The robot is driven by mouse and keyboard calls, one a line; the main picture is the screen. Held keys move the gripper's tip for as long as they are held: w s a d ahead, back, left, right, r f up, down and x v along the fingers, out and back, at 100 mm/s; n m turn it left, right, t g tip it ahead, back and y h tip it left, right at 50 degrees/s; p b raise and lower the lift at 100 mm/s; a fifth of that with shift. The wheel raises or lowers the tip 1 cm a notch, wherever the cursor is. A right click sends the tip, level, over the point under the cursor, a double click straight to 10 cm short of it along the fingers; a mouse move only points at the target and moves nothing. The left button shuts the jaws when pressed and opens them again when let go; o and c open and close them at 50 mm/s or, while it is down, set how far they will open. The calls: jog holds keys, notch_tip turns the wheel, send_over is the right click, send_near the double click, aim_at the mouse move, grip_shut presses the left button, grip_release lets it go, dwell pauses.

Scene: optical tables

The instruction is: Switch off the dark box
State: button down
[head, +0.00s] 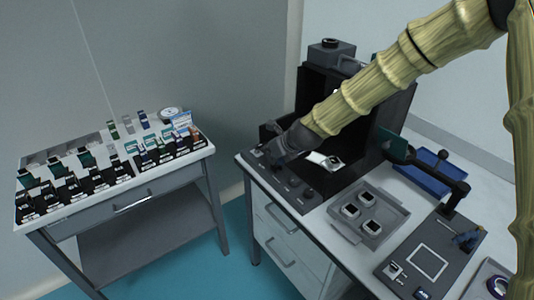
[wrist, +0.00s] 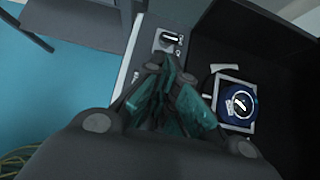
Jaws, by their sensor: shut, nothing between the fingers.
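The dark box (head: 378,101) is a black open-fronted enclosure at the back of the right-hand table. A grey control panel (head: 291,188) with several dark knobs runs along its front. My gripper (head: 272,157) is shut and empty, low over the left end of this panel. In the wrist view, its shut fingers (wrist: 160,82) point at the panel. A dark rotary knob (wrist: 170,38) with a white mark sits on a light plate just beyond the fingertips. I cannot tell whether they touch the panel, and the fingers hide part of it.
Inside the box is a white square mount (wrist: 234,101) with a round blue-rimmed part. A grey tray (head: 366,216) with several small square parts lies right of the panel. Another table (head: 112,190) at left holds rows of small boxes. Blue floor separates the tables.

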jog(key=shift+x, duration=1.25)
jog(key=shift+r+p, duration=0.15)
jog(key=shift+p, duration=0.35)
jog(key=shift+w+r+p, duration=0.1)
jog(key=shift+r+p, duration=0.05)
jog(key=shift+p, duration=0.2)
jog(key=shift+g, duration=0.3)
jog(key=shift+p, duration=0.35)
